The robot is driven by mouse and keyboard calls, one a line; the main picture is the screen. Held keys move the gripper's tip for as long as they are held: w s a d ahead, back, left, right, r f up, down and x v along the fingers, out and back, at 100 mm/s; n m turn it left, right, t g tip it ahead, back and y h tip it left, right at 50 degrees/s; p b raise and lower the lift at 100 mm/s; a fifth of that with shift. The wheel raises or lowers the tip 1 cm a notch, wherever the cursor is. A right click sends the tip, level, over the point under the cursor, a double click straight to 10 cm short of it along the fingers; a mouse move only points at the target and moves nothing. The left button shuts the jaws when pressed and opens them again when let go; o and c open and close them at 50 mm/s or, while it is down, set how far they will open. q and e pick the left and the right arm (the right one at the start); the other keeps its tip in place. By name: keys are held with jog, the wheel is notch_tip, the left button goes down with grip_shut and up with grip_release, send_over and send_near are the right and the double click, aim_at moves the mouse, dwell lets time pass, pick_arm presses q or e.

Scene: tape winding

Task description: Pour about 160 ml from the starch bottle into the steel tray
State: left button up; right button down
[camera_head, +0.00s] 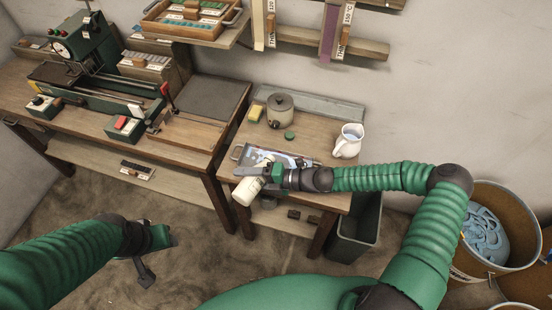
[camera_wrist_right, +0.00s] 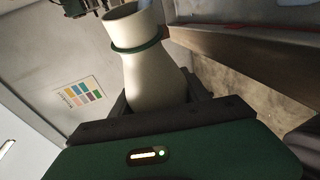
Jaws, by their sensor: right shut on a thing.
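A dark bin (camera_head: 352,235) stands right of the table. A workbench with a green machine (camera_head: 85,45) is left.

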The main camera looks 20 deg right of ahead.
jog(key=shift+d+r+m+y+p, duration=0.1)
jog(key=shift+r+m+y+p, duration=0.3)
jog(key=shift+r+m+p, duration=0.45)
dwell(1.7)
jog(key=shift+f+n, duration=0.25)
jog(key=shift+f, duration=0.05)
notch_tip(320, 180, down, 2)
jog(key=n+b, duration=0.1)
jog(key=b, duration=0.2)
jog(key=shift+h, duration=0.4)
jog(key=shift+r+n+p, duration=0.3)
jog(key=shift+r+n, duration=0.1)
jog(key=shift+r, duration=0.1)
jog(key=shift+w, duration=0.1)
jog(key=n+h+b, duration=0.1)
jog(key=b, duration=0.1)
jog(key=shift+b, duration=0.4)
jog(key=shift+s+r+n+b, duration=0.2)
jog(key=shift+r+n+b, duration=0.05)
jog(key=shift+n+b, duration=0.1)
jog(key=shift+r+t+h, duration=0.1)
jog(key=shift+t+h, duration=0.2)
